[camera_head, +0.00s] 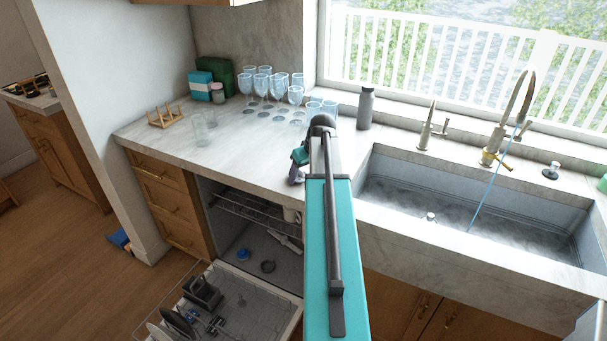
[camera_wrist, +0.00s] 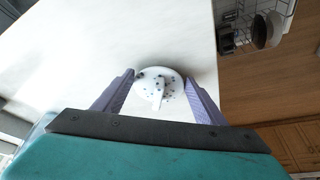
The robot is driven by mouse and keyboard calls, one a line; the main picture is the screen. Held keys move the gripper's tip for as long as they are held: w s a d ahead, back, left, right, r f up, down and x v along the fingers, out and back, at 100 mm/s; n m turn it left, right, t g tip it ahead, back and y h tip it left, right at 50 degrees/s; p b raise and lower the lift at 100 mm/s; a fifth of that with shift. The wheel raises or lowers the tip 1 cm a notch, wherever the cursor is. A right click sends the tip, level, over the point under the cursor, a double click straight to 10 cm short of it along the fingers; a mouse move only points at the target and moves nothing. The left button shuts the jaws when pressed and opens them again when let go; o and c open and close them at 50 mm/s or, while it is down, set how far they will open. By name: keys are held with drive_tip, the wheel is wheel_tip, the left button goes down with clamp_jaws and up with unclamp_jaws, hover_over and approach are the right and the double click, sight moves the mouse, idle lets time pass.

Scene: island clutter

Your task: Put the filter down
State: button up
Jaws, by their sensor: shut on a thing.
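The filter (camera_wrist: 160,90) is a white round disc with small dark holes and a raised white handle. In the wrist view it sits between the two purple fingers of my gripper (camera_wrist: 160,77), which is shut on it. The pale countertop (camera_wrist: 90,50) shows behind it; I cannot tell whether the filter touches the counter. In the head view my gripper (camera_head: 297,173) is at the counter's front edge, left of the sink, and the filter is not clearly visible there.
The sink (camera_head: 490,205) is to the right, with a tall faucet (camera_head: 515,105). Several glasses (camera_head: 262,85) and a grey bottle (camera_head: 366,107) stand at the back. A wooden rack (camera_head: 166,118) is at the left. The open dishwasher (camera_head: 255,250) is below. The counter's front middle is clear.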

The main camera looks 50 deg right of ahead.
drive_tip(key=shift+f, duration=0.1)
idle(0.3)
drive_tip(key=o, duration=1.2)
drive_tip(key=shift+b+v, duration=1.55)
drive_tip(key=shift+v, duration=5.4)
drive_tip(key=shift+s, duration=0.1)
